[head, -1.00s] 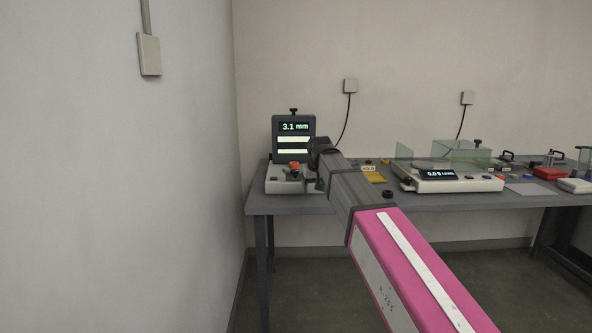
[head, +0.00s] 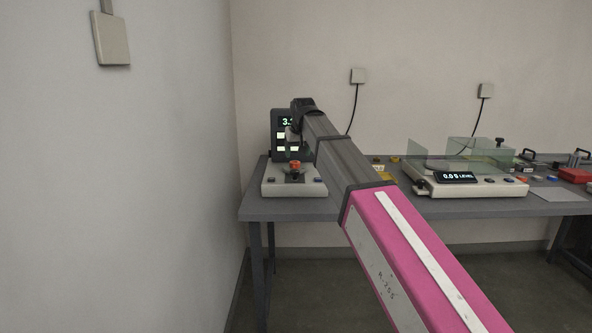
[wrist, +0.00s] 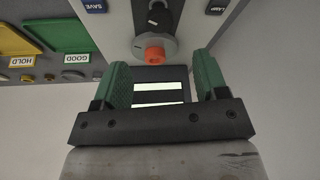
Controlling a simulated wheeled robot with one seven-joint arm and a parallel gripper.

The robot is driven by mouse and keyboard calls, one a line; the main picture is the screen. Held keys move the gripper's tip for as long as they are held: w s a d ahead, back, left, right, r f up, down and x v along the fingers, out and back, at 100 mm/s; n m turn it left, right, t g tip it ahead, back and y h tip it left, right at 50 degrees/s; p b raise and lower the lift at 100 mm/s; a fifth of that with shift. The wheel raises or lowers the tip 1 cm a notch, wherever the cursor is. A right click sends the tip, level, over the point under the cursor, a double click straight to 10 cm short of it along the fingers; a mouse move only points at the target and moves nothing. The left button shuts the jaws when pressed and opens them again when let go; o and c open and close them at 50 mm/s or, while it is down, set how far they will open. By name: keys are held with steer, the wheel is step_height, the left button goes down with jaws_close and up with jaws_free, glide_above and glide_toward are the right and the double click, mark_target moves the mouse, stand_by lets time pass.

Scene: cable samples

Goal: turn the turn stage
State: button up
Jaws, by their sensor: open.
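The measuring device with the turn stage stands at the left end of the bench in the head view. Its light base (head: 310,188) carries an orange piece (head: 295,164), and its dark display (head: 278,125) is partly covered by my arm. In the wrist view the round grey turn stage (wrist: 170,46) has the orange piece (wrist: 154,53) at its edge. My gripper (wrist: 162,62) is open and empty, with one green finger to each side of the orange piece in the picture. I cannot tell the height gap, and no contact shows.
SAVE (wrist: 95,5) and LAMP (wrist: 217,6) buttons flank the stage. A green GOOD tray (wrist: 62,35) and a yellow HOLD tray (wrist: 14,42) lie to the left in the wrist view. In the head view a scale (head: 470,186) with glass panels stands to the right. A wall is close at left.

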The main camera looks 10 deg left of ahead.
mark_target(295, 171)
steer(key=x, duration=0.9)
steer(key=shift+w+f, duration=0.2)
